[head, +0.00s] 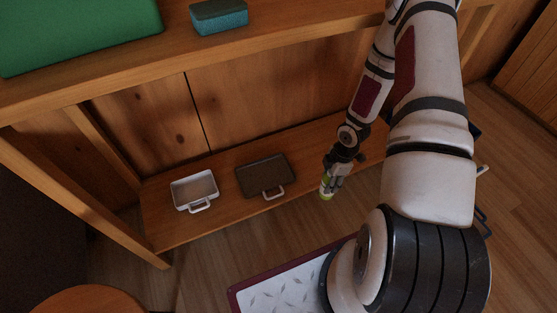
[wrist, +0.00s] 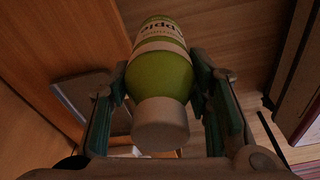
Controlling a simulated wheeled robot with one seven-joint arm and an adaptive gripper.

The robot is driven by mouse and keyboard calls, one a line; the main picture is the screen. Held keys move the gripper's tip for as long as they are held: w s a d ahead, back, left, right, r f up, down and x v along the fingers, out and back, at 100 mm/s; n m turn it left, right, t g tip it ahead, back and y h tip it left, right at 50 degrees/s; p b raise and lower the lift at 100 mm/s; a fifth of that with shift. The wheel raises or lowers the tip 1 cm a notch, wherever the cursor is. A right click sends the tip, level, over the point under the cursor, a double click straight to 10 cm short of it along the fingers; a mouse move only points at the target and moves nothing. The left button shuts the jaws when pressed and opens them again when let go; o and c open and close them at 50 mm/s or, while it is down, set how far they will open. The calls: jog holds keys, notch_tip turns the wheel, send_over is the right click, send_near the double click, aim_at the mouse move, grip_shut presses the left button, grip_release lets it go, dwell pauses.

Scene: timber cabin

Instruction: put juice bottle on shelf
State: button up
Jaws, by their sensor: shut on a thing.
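The juice bottle is green with a pale cap, and in the wrist view (wrist: 160,72) its cap end faces the camera. My gripper (wrist: 163,88) is shut on the bottle, with one finger on each side of it. In the head view, my gripper (head: 333,180) hangs at the front edge of the low wooden shelf (head: 226,203), near its right part. The bottle (head: 326,191) shows small below the fingers there. I cannot tell whether it touches the shelf.
A white tray (head: 183,193) and a dark brown tray (head: 262,175) stand on the low shelf, left of my gripper. The upper board (head: 120,72) holds a teal sponge-like block (head: 219,18) and a green item (head: 75,30). A red-rimmed patterned mat (head: 270,292) lies in front.

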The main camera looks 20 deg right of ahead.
jog(key=shift+w+d+f, duration=0.2)
jog(key=shift+f, duration=0.05)
jog(key=w+d+f+b, duration=0.2)
jog(key=w+d+b, duration=0.1)
jog(key=w, duration=0.4)
jog(key=w+d+f+b, duration=0.2)
jog(key=w+d+b, duration=0.1)
jog(key=w, duration=0.3)
jog(key=shift+w+d+f, duration=0.4)
jog(key=shift+d, duration=0.15)
jog(key=shift+f+b, duration=0.15)
jog(key=shift+b, duration=0.15)
jog(key=o, duration=1.4)
notch_tip(320, 180, up, 12)
jog(key=d+p, duration=0.1)
jog(key=p, duration=0.4)
jog(key=shift+s+d, duration=0.2)
